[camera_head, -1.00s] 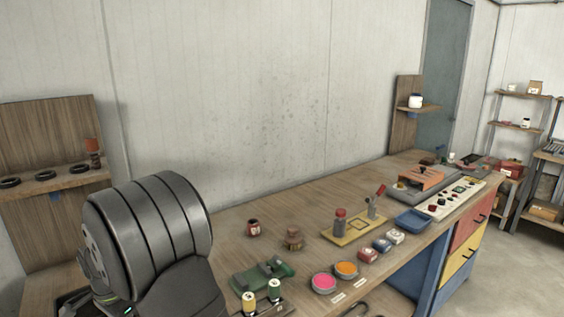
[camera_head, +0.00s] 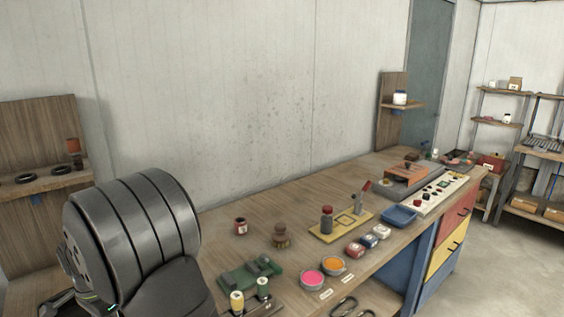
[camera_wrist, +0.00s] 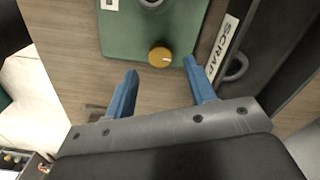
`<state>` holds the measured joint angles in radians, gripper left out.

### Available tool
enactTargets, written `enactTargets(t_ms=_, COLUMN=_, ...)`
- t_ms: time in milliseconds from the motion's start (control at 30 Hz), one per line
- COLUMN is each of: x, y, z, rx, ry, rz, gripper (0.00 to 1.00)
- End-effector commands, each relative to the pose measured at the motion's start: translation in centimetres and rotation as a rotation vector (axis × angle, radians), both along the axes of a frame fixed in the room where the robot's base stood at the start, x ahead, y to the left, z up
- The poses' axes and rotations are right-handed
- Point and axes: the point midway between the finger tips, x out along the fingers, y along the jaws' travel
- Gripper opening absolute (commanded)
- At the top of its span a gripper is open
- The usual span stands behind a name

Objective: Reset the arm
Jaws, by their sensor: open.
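My gripper (camera_wrist: 156,88) is open and empty in the wrist view, its two blue fingers spread apart above the wooden bench top. Just beyond the fingertips lies a green base with a brass-coloured knob (camera_wrist: 160,57). In the head view my gripper's fingers cannot be made out; the dark banded arm part at the lower left is mine.
The workbench (camera_head: 230,215) holds a green device (camera_head: 248,274), pink (camera_head: 312,279) and orange (camera_head: 333,265) pots, a yellow plate (camera_head: 325,236) and a blue tray (camera_head: 398,216). A black bin marked SCRAP (camera_wrist: 262,55) stands right of the gripper. The bench's back strip is mostly clear.

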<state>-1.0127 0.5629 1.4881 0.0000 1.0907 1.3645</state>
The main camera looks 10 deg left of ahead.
Motion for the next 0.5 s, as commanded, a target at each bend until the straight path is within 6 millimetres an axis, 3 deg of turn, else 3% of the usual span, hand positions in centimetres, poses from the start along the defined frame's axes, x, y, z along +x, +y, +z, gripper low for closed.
enactTargets(t_ms=500, x=0.0, y=0.1, z=10.6, rx=0.005, ry=-0.003, rz=0.000, gripper=0.50)
